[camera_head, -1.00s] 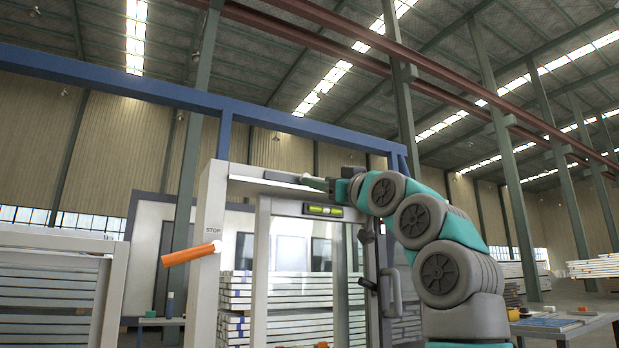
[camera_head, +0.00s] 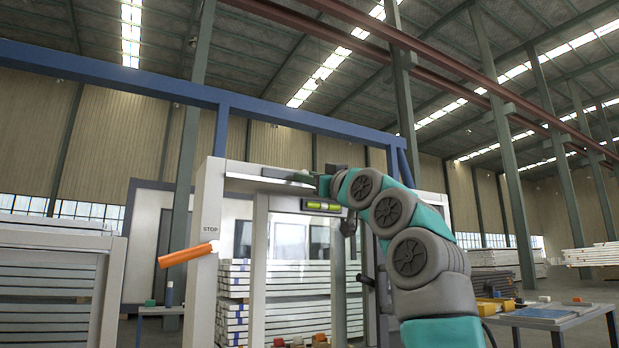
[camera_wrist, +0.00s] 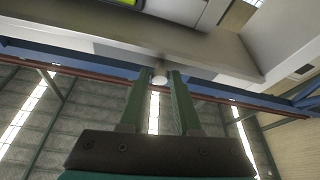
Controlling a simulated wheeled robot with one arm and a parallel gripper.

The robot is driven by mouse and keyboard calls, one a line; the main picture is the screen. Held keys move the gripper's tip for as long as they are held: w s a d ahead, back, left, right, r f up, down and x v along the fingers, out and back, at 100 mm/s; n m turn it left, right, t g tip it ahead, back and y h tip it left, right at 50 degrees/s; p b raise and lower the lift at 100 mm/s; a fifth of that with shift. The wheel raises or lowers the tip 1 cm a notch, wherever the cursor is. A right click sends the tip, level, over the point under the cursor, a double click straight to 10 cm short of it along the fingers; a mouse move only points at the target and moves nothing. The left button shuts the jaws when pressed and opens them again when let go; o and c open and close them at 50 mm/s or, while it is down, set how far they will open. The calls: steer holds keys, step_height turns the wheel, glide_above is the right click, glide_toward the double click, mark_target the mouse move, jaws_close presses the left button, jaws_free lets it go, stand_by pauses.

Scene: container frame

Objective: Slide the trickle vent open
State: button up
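The trickle vent (camera_head: 262,184) is a pale horizontal strip along the top of the light grey frame in the head view. My gripper (camera_head: 308,180) is beside its right part, at the height of the top rail. In the wrist view, a small round pale knob (camera_wrist: 160,76) shows at the underside of the rail. The two green fingers of my gripper (camera_wrist: 160,80) stand apart, with the knob between or just beyond their tips. I cannot tell whether they touch it. The slider's full length is hidden.
A yellow-green level (camera_head: 322,206) sits just below the rail. An orange bar (camera_head: 188,254) sticks out from the left post, under a STOP label. A dark handle (camera_head: 365,280) is at the right of the frame. A table (camera_head: 550,317) stands at the lower right.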

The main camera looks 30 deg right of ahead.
jaws_close()
stand_by(1.0)
